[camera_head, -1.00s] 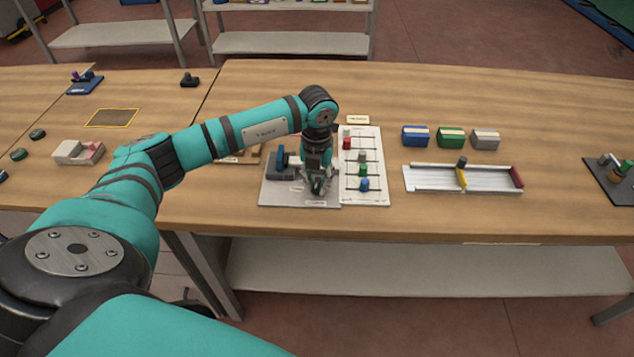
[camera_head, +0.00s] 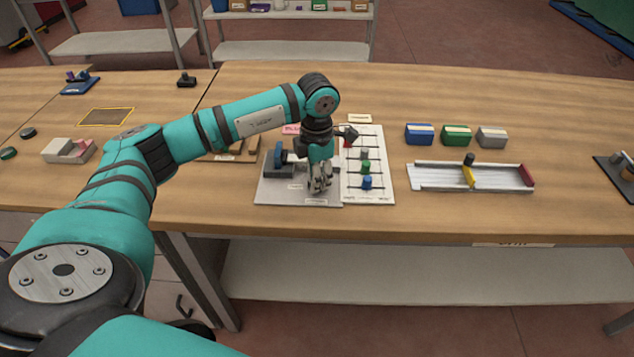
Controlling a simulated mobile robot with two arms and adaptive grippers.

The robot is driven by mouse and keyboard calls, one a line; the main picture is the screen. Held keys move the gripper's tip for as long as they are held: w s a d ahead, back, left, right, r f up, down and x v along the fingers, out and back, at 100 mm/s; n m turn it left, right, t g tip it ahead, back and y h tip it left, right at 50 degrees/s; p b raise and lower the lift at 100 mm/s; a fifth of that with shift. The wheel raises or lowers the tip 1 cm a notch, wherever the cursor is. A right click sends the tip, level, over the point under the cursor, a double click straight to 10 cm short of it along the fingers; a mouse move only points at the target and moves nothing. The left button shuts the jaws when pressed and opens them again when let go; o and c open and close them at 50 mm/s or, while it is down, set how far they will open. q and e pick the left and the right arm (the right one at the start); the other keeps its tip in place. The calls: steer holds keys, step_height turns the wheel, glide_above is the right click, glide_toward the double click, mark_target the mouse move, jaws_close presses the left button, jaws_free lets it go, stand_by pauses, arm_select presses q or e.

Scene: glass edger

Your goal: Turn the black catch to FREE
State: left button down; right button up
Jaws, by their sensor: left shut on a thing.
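My left gripper (camera_head: 320,180) points down over the right part of a grey plate (camera_head: 270,190) on the wooden bench. Its fingers are shut at the place of the black catch, which they and the wrist hide. I cannot read which way the catch points. A blue handle (camera_head: 280,152) on a dark grey block stands on the same plate, left of the gripper. Small labels lie on the plate, too small to read. My right gripper is not in view.
Right beside the plate is a white board (camera_head: 380,185) with rods and coloured beads. Farther right are a white slide tray (camera_head: 440,177) and blue (camera_head: 419,134), green (camera_head: 455,135) and grey (camera_head: 491,137) blocks. The bench front edge is close below the plate.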

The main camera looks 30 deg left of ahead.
arm_select(q)
steer(key=m+b, duration=0.2)
steer(key=m, duration=0.3)
steer(key=shift+w, duration=0.1)
steer(key=shift+r, duration=0.1)
stand_by(0.3)
steer(key=c, duration=1.3)
jaws_free()
step_height(320, 180, up, 12)
